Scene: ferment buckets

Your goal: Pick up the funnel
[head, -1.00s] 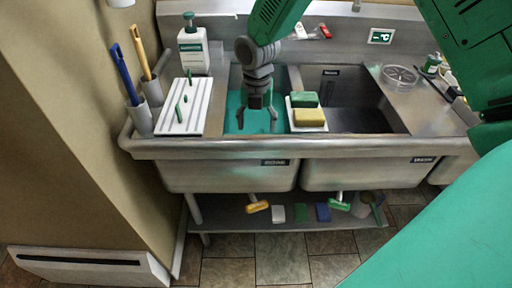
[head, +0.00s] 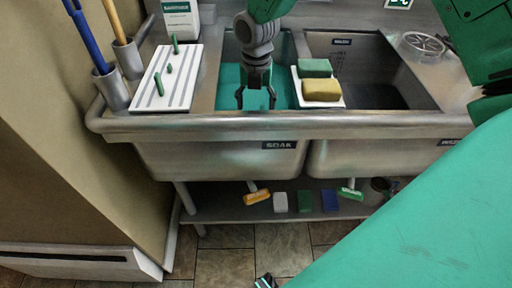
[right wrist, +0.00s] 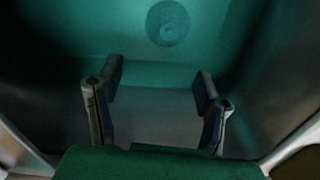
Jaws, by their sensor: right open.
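I cannot make out a funnel for certain in either view. My right gripper (head: 256,97) hangs fingers down at the left basin, marked SOAK (head: 225,95), which has a teal inside. Its two fingers are apart with nothing seen between them. In the right wrist view the open fingers (right wrist: 157,95) show over the teal basin floor, with a round drain (right wrist: 167,22) beyond them. Much of that view is dark.
A white ribbed board (head: 168,92) with green pegs lies left of the basin. A green sponge (head: 314,68) and a yellow sponge (head: 321,90) sit on a white tray to its right. A round strainer-like disc (head: 425,43) lies on the right counter. The sink's front rim (head: 210,121) is raised.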

